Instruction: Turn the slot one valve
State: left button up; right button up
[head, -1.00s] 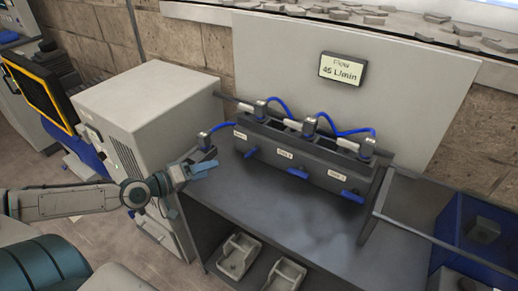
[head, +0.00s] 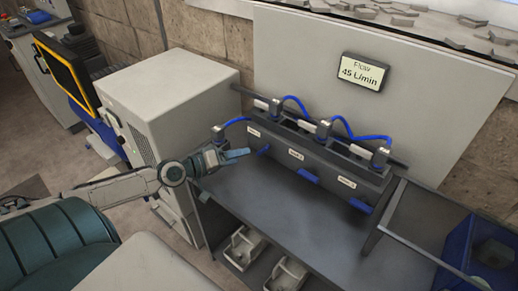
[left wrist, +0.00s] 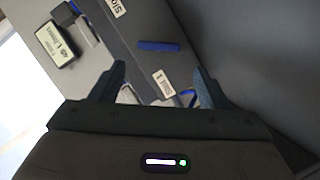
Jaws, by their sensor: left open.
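The dark valve block (head: 320,165) stands on the grey bench with three labelled slots and blue valve handles along its front. The slot one valve handle (head: 263,151) is at the block's left end, and its label (head: 254,133) is above it. My left gripper (head: 238,154) is open and empty, just left of this handle; I cannot tell whether they touch. In the left wrist view, a label (left wrist: 161,84) shows between the open fingers (left wrist: 160,80). A blue handle (left wrist: 188,98) beside it is partly hidden. Another handle (left wrist: 158,46) lies farther off. My right gripper is out of view.
The slot two handle (head: 309,176) and slot three handle (head: 361,207) lie to the right. A flow display (head: 362,72) reads 45 L/min. Blue hoses arch over the block. A beige cabinet (head: 165,95) stands left; a metal rail frame (head: 385,225) stands right. The bench front is clear.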

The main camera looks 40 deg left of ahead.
aim_at(260, 152)
pick_arm(q)
jog(key=shift+w+d+r, duration=0.1)
jog(key=shift+w+d, duration=0.1)
jog(key=shift+w, duration=0.1)
jog(key=shift+w+d+p, duration=0.1)
jog(key=shift+w+p, duration=0.2)
jog(key=shift+w, duration=0.05)
jog(key=p+x, duration=0.1)
jog(key=x, duration=0.4)
jog(key=shift+w+d+f, duration=0.15)
jog(key=shift+w+f, duration=0.1)
jog(key=shift+w+d+f+p, duration=0.2)
jog(key=shift+w+p, duration=0.15)
jog(key=shift+w, duration=0.15)
jog(key=shift+w+d, duration=0.1)
jog(key=shift+w, duration=0.05)
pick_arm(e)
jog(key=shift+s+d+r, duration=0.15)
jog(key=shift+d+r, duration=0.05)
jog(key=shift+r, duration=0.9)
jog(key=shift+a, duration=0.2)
pick_arm(q)
jog(key=c, duration=0.6)
jog(key=shift+c, duration=0.5)
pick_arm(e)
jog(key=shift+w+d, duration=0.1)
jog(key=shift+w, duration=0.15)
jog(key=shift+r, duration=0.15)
